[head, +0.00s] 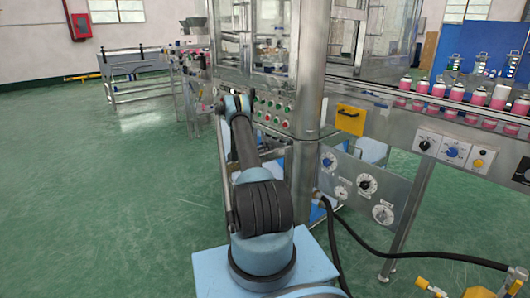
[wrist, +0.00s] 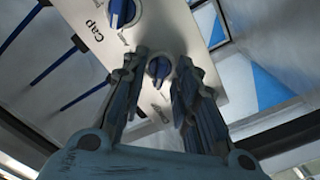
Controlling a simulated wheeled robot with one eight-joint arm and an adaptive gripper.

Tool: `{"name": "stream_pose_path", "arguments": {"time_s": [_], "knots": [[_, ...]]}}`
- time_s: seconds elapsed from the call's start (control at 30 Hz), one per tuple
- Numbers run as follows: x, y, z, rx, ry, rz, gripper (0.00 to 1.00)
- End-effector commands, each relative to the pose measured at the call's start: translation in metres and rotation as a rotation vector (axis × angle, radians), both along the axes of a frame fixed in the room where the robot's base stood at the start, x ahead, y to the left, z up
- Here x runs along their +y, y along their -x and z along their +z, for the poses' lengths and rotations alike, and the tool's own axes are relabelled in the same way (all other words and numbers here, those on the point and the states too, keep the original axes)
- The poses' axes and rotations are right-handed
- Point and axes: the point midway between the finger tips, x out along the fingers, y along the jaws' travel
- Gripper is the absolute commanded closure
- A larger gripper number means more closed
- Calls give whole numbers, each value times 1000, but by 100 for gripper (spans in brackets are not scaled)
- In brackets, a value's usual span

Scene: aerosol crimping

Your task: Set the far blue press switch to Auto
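In the wrist view, a blue rotary switch (wrist: 158,68) sits on a pale metal panel, between and just beyond my gripper's fingertips (wrist: 160,68). The fingers are apart, one on each side of it; I cannot tell whether they touch it. A second blue switch (wrist: 121,12) with a white pointer line sits higher on the same panel, beside the word "Cap". The lettering around the nearer switch is partly hidden and too small to read, so its setting is unclear. In the head view, my arm reaches to the machine's left side and its gripper is not clearly visible.
In the head view, a button panel (head: 273,112) faces my arm. A lower plate (head: 350,190) carries blue, black and white dials. Another knob panel (head: 453,151) is under the conveyor of pink cans (head: 478,97). A black hose (head: 420,254) crosses the right foreground. Green floor at left is clear.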

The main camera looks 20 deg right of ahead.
Motion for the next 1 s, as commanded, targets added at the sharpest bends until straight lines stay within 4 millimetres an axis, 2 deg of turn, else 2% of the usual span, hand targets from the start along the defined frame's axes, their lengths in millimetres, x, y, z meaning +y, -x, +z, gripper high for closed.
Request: {"name": "stream_pose_path", "arguments": {"time_s": [0.13,0.27,0.7,0.83,1.0], "knots": [[4,1,0,0,1,1,72],[18,5,0,0,1,2,72],[92,33,-1,1,0,2,72],[105,38,-1,1,0,1,72],[112,41,-1,1,0,0,72]]}}
